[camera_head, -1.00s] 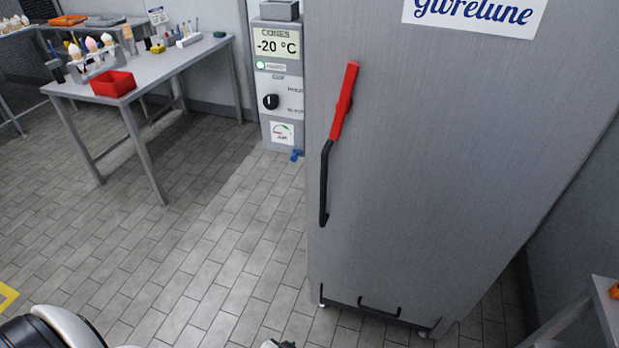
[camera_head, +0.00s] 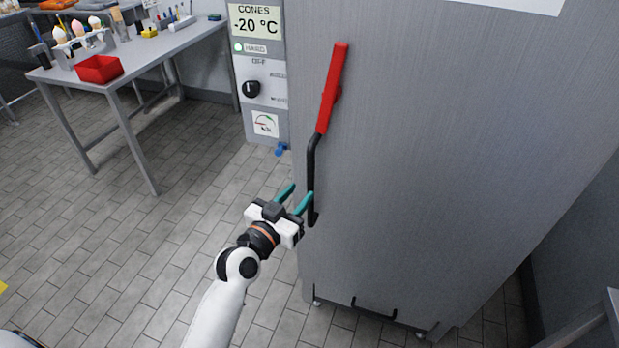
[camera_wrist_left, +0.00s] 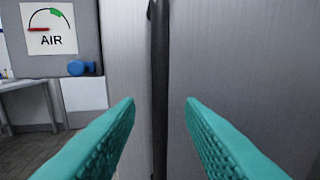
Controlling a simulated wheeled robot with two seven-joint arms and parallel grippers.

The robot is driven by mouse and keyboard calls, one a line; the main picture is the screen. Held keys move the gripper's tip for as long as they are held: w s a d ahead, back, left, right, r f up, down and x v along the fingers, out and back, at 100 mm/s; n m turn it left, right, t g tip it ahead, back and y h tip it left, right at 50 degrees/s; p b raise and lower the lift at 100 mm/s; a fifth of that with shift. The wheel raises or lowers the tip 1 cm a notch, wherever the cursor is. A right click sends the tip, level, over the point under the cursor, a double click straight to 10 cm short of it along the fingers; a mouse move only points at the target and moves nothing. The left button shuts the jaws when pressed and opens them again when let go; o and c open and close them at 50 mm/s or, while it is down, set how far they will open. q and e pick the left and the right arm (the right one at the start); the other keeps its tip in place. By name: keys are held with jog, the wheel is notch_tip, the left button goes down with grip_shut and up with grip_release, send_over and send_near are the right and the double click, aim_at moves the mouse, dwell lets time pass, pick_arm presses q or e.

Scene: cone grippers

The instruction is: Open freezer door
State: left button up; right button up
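The grey freezer door (camera_head: 430,170) stands shut. A long handle (camera_head: 329,95), red above and black below, runs down its left side. My left gripper (camera_head: 296,193) is open at the black lower part of the handle. In the left wrist view the black bar (camera_wrist_left: 158,90) stands upright between the two teal fingers (camera_wrist_left: 160,115), with a gap on both sides. I cannot tell how far the fingertips reach past the bar. My right gripper is not in view.
A control box (camera_head: 262,70) reading -20 °C stands left of the freezer. A metal table (camera_head: 165,50) with a red tray (camera_head: 99,69) and cones is at the upper left. A table edge (camera_head: 590,318) shows at the lower right. Tiled floor between is clear.

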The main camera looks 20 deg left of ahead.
aim_at(309, 184)
pick_arm(q)
jog(key=x, duration=0.6)
jog(key=shift+s, duration=0.1)
jog(key=shift+c, duration=0.5)
grip_shut()
